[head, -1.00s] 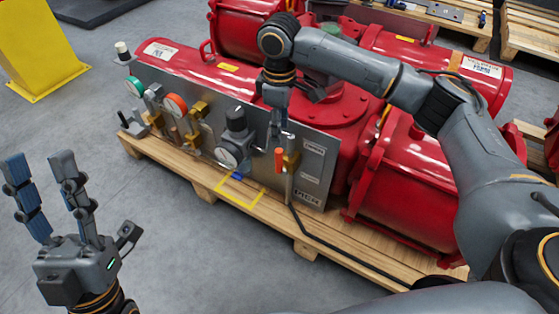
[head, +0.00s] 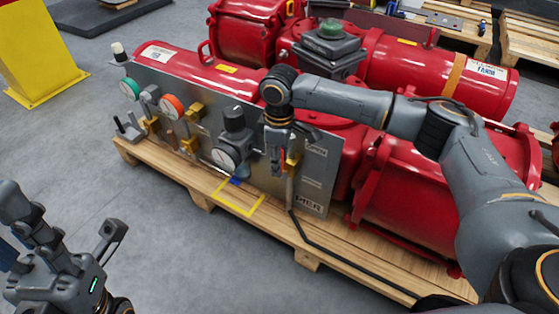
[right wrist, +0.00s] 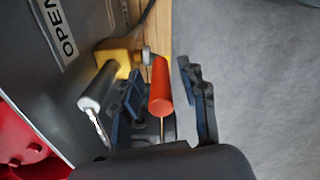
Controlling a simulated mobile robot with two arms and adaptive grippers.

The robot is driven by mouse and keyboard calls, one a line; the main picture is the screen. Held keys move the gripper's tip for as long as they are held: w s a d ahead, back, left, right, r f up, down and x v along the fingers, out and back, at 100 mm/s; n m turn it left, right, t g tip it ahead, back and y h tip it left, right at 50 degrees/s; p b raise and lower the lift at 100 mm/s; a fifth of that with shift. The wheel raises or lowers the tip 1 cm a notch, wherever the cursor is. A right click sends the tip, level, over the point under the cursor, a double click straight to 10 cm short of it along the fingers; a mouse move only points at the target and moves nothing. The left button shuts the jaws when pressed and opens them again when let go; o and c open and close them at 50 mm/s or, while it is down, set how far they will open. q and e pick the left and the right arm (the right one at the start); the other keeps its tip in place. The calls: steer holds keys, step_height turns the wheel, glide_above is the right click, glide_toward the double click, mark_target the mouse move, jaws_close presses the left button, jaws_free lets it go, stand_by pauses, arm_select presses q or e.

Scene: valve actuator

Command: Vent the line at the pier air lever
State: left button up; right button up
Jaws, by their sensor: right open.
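The pier air lever has an orange handle (right wrist: 160,86) on a brass valve (right wrist: 122,58), near an OPEN label (right wrist: 62,38). In the right wrist view the handle stands between the two blue-padded fingers of my right gripper (right wrist: 165,103). The fingers are open, with a gap on the right side of the handle. In the head view my right gripper (head: 278,160) points down at the panel (head: 320,160), mostly hiding the handle; the brass valve (head: 293,163) shows beside it. My left gripper (head: 18,228) is at the lower left, partly cut off, open and empty.
A black regulator with a gauge (head: 226,156) stands just left of my right gripper. The red actuator (head: 400,170) stands behind on a wooden pallet (head: 270,238). Grey floor in front is clear.

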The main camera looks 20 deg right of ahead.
jaws_close()
stand_by(0.3)
